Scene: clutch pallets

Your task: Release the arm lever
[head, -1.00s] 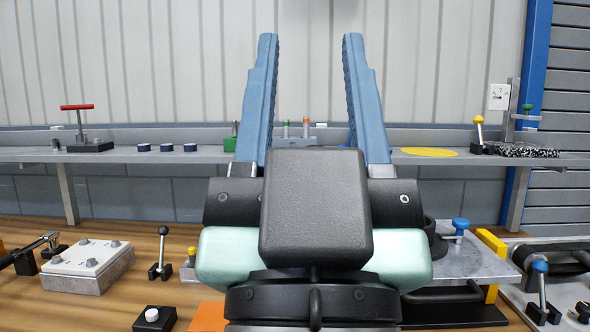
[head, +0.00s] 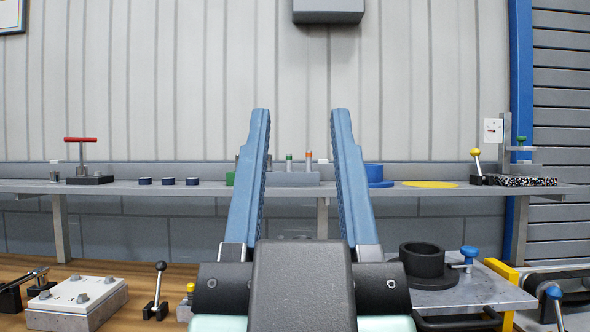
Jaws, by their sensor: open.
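My gripper (head: 300,112) is in the middle of the head view, fingers pointing up in the picture. Its two blue fingers are wide apart with nothing between them. Several levers are in view, and I cannot tell which is the arm lever. A black-knobbed lever (head: 158,288) stands on the wooden bench, left of my gripper. A yellow-knobbed lever (head: 476,164) stands on the shelf at the right. A blue-knobbed lever (head: 555,305) is at the lower right, partly cut off. My gripper appears apart from all three.
A grey shelf (head: 100,188) runs along the back with a red-handled tool (head: 82,160) and a yellow disc (head: 430,184). A white box (head: 75,300) is at lower left. A black ring (head: 422,262) on a metal plate (head: 480,295) stands right of my gripper.

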